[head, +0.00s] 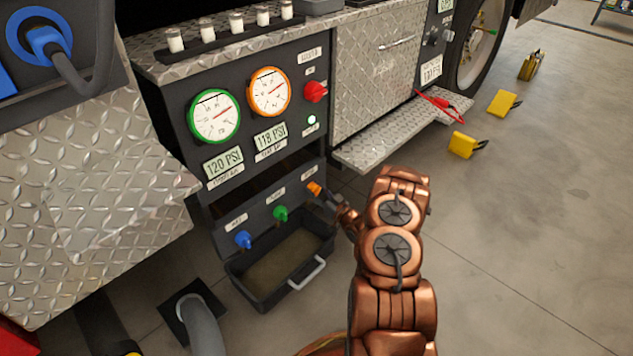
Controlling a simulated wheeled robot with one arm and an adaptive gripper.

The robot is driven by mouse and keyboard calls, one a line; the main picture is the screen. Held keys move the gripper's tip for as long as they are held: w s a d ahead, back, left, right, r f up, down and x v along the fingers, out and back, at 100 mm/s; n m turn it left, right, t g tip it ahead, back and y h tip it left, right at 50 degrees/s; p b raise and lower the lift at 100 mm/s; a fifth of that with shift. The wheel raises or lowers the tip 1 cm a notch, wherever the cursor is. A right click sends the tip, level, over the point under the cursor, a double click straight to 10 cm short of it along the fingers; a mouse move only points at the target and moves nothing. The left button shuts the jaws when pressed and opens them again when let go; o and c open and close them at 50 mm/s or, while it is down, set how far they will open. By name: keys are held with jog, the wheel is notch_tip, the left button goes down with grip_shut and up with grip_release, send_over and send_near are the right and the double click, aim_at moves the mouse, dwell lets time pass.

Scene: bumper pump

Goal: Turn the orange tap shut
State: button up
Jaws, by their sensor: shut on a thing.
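The orange tap (314,188) is at the right end of a row of three taps on the low dark panel. My gripper (325,196) reaches it from the right and is shut on it. The fingers and my copper arm hide part of the tap, so its exact handle angle is hard to tell. The green tap (281,213) and the blue tap (243,239) sit to its left on the same panel, untouched.
A dark tray (262,304) with a grey handle stands below the taps. Above are two gauges, green-rimmed (214,116) and orange-rimmed (269,92), and a red knob (315,91). A metal step (390,143) juts out at right. Yellow chocks (465,145) lie on open floor.

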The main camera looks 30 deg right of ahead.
jog(key=n+p, duration=0.1)
jog(key=p, duration=0.1)
jog(key=n+p, duration=0.1)
jog(key=p, duration=0.1)
jog(key=shift+a+r+n, duration=0.15)
jog(key=shift+r+n, duration=0.25)
jog(key=n+p, duration=0.1)
jog(key=p, duration=0.1)
jog(key=n+p, duration=0.2)
jog(key=shift+a+f+n+y+p, duration=0.1)
jog(key=shift+f+n+y+p, duration=0.05)
jog(key=shift+n+y+p, duration=0.2)
jog(key=shift+f+n+p, duration=0.2)
jog(key=shift+n+p, duration=0.45)
jog(key=shift+n, duration=0.6)
jog(key=shift+f+n+y, duration=0.15)
jog(key=shift+n+y, duration=0.1)
jog(key=shift+n, duration=0.95)
jog(key=o, duration=1.1)
jog(key=shift+o, duration=0.2)
jog(key=shift+s, duration=0.1)
